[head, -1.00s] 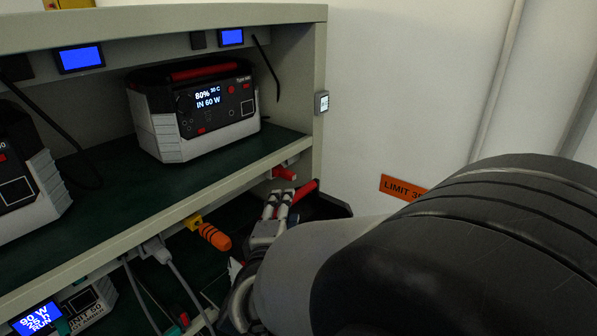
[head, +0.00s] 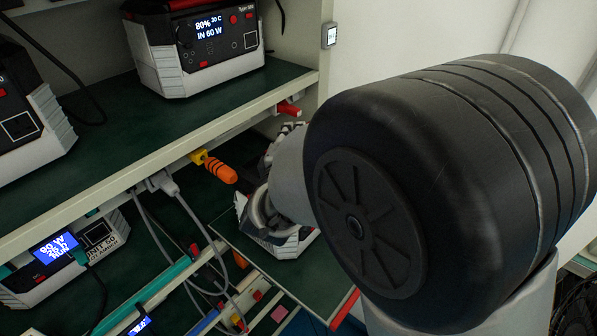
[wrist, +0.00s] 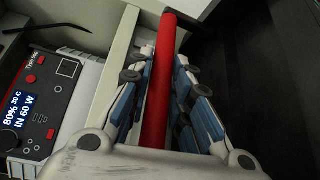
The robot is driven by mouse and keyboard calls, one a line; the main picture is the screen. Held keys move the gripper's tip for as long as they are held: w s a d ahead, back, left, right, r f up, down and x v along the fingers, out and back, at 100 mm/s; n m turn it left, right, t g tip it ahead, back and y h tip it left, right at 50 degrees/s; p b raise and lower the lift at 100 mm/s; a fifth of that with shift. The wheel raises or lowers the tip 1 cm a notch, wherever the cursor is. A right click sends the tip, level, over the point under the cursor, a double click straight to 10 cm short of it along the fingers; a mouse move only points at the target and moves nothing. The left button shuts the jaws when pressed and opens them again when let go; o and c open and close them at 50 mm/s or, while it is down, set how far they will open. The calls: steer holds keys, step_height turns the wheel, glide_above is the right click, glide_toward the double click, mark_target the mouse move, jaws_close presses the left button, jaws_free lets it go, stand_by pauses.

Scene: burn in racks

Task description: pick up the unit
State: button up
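A white and black unit (head: 290,246) shows in part in the head view, low in front of the rack at its right end; my arm hides most of it. In the head view my gripper (head: 284,140) is mostly hidden behind my arm. The unit's screen and front are not visible.
Another unit (head: 195,45) reading 80 % IN 60 W stands on the upper shelf (head: 120,130); it also shows in the wrist view (wrist: 40,105). More units stand at left and on the lower shelf. An orange-handled plug (head: 215,168) and hanging cables (head: 185,225) are near my gripper.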

jaws_close()
stand_by(0.5)
steer(key=shift+w+r, duration=0.1)
steer(key=shift+r, duration=0.3)
